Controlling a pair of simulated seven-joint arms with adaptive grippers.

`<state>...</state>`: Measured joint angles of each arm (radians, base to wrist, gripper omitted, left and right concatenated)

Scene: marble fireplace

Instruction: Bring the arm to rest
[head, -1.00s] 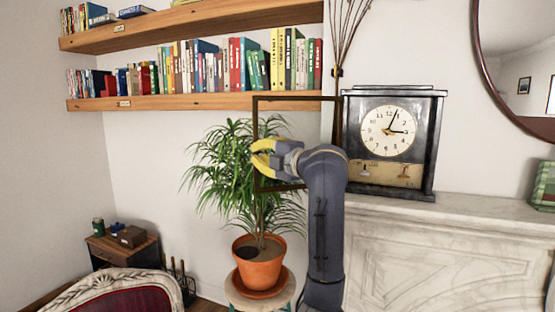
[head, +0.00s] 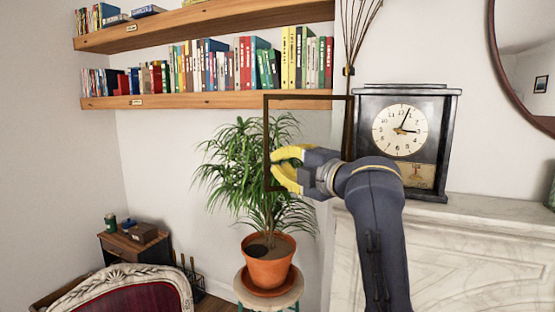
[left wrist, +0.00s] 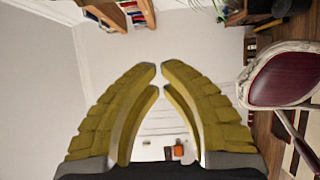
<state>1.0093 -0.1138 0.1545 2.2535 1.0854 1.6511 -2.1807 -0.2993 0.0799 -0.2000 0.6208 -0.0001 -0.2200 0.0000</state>
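My left gripper (head: 274,163) has yellow fingers and is held in the air in front of the potted plant (head: 268,262) in the head view, with its fingers pointing left. Its dark arm (head: 374,215) rises from the lower right, in front of the mantel and the clock's lower part. In the left wrist view its two curved fingertips (left wrist: 160,68) come almost together, with a thin gap and nothing held between them. My right gripper is in neither view.
A black clock (head: 400,130) stands on the marble mantel (head: 480,210), close behind my arm. A brown frame (head: 308,97) surrounds the gripper area. Wooden bookshelves (head: 200,101) are above. A red chair (head: 125,298) and a small side table (head: 130,242) are lower left.

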